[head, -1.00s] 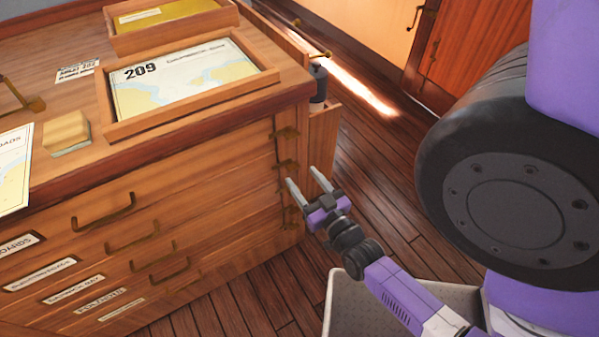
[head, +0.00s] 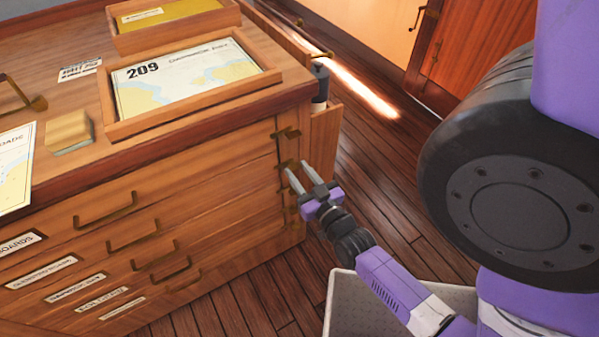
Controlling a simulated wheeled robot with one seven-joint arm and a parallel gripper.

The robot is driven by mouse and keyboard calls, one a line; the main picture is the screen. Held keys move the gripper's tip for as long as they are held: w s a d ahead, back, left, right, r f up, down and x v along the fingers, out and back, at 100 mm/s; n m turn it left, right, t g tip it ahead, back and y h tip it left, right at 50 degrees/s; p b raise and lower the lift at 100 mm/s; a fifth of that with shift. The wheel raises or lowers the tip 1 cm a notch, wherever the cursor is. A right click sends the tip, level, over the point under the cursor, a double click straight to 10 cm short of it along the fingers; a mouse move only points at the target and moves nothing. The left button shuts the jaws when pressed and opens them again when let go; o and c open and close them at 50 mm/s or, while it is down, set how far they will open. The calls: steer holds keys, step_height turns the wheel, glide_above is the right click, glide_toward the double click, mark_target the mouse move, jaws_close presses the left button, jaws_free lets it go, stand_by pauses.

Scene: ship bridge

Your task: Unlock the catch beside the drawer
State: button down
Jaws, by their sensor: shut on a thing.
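A wooden chart chest has several stacked drawers with brass handles, such as the top drawer's handle (head: 104,211). Small brass catches run down the right edge of its front. The top catch (head: 286,134) is clear of my gripper. My gripper (head: 297,174) is at the second catch from the top (head: 287,163), its two grey fingers drawn close together on it. The fingers partly hide this catch, so its exact angle is hard to tell. Lower catches (head: 291,214) show below the fingers, partly covered.
On the chest top are a framed chart marked 209 (head: 113,128), a yellow-lined tray (head: 118,40), a wooden block (head: 68,131) and a loose chart (head: 14,170). Wooden floor (head: 385,190) lies open to the right of the chest.

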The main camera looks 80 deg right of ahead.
steer(key=shift+n, duration=0.4)
steer(key=n+p, duration=0.1)
steer(key=n, duration=0.2)
steer(key=shift+n+p, duration=0.3)
steer(key=n, duration=0.4)
steer(key=shift+n, duration=0.3)
steer(key=shift+n+b, duration=1.2)
steer(key=shift+n, duration=3.3)
steer(key=c, duration=1)
jaws_free()
steer(key=shift+o, duration=0.2)
